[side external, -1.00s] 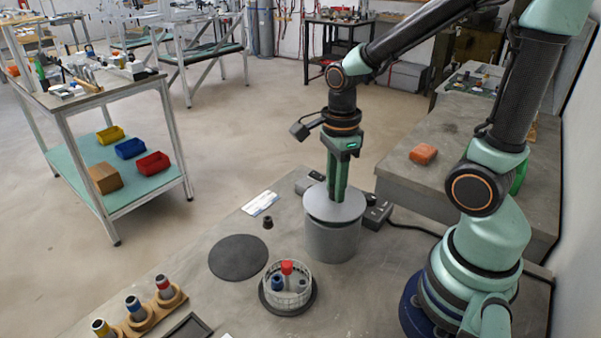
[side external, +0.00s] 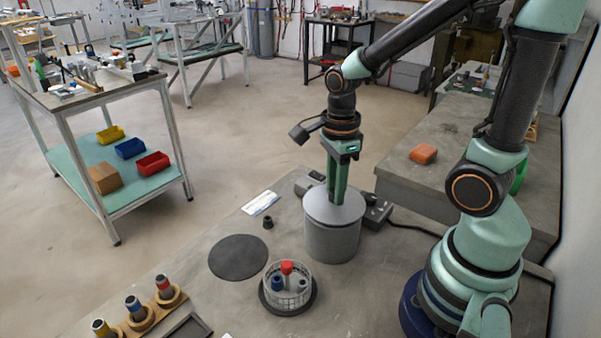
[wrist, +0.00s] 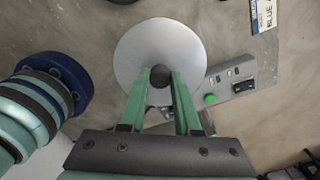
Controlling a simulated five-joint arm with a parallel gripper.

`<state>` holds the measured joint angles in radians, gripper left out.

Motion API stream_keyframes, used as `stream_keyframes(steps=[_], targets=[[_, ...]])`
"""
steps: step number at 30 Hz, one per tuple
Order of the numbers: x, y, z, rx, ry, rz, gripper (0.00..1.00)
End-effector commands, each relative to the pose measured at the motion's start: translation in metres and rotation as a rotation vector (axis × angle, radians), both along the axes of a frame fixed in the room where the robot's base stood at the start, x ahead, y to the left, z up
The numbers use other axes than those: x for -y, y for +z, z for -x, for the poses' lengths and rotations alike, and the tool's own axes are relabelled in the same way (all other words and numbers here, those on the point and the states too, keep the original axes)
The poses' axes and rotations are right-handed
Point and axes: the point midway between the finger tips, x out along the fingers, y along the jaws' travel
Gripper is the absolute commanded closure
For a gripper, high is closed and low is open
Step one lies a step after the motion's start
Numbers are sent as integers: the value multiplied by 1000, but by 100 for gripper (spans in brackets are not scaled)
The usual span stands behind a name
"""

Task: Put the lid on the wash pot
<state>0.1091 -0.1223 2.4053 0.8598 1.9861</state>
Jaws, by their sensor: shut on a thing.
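The wash pot (side external: 332,243) is a grey cylinder standing on the bench in the side view. The lid (side external: 322,211), a light grey disc, lies over the pot's top and looks level and centred. No clear gap shows between lid and rim in the side view. My gripper (side external: 337,200) points straight down and is shut on the lid's knob. In the wrist view, the lid (wrist: 135,52) hides the pot, and the dark knob (wrist: 160,80) sits between the green fingers of my gripper (wrist: 161,75).
A wire basket (side external: 300,299) with coloured pieces stands in front of the pot. A dark round mat (side external: 238,257) lies to the left. A grey control box (side external: 378,211) with a cable sits close behind; its green button (wrist: 210,99) shows in the wrist view.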

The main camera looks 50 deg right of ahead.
Motion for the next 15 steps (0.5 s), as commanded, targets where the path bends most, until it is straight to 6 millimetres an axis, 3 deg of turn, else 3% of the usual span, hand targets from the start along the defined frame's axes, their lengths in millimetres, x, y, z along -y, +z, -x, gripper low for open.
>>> stream_keyframes(steps=[15], targets=[[0,-10,0,1,0,0,100]])
